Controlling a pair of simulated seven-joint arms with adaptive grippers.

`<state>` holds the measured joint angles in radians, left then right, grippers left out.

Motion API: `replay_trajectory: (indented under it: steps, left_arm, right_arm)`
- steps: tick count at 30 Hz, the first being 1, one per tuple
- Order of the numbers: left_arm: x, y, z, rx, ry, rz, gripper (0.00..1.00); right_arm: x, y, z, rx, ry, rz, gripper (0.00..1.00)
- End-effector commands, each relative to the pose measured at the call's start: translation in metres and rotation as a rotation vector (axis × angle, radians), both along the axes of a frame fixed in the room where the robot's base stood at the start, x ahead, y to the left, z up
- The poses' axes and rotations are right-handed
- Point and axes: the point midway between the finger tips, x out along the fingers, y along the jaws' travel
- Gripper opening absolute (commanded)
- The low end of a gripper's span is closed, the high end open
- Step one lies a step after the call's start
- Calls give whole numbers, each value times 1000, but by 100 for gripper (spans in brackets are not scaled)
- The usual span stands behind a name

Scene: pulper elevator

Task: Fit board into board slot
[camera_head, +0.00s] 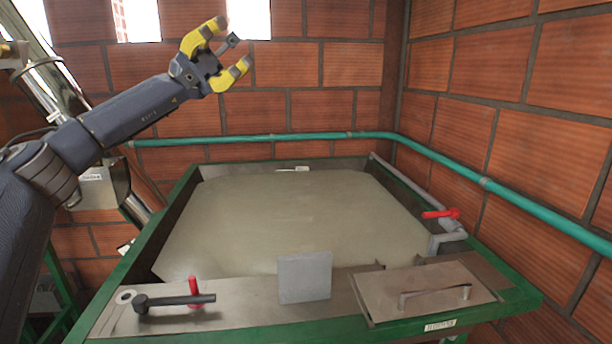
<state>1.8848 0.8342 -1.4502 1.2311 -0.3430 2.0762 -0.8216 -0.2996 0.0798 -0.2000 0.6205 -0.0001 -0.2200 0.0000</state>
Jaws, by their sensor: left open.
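My left gripper (232,43) has dark links and yellow fingers. It is open and empty, raised in the air at the upper left, in front of the brick wall and well above the tank. A grey, nearly square board (305,277) stands roughly upright at the middle of the tank's near metal ledge. Its lower edge meets the ledge area. I cannot make out a separate board slot; whether the board sits in one or only rests there, I cannot tell. My right gripper is not in view.
A green-framed tank (104,311) holds greyish liquid (300,215). A black-handled lever (175,299) and red handle (193,286) sit at the near left. A metal lid (385,298) with a handle lies near right. A red valve lever (440,214) and teal pipe (455,166) are beyond.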

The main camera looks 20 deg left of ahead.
Motion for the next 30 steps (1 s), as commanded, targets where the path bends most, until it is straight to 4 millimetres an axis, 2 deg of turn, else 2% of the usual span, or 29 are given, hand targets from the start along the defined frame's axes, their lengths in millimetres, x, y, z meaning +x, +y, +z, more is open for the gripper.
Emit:
replay_trajectory:
  steps: [1,6,12,16,21,30]
  left_arm:
    - [-8,-23,-13,96,-42,-19,40]
    - [-27,-79,-68,418,-198,-51,40]
    - [-35,-114,-131,778,-420,-64,40]
    - [-31,-122,-164,996,-580,-52,40]
    - [-18,-122,-189,1224,-779,-21,40]
    - [2,-118,-199,1428,-991,35,40]
  right_arm:
    - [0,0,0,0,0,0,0]
    - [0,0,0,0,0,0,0]
    - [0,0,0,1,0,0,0]
    - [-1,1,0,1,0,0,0]
    - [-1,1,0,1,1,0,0]
    - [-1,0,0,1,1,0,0]
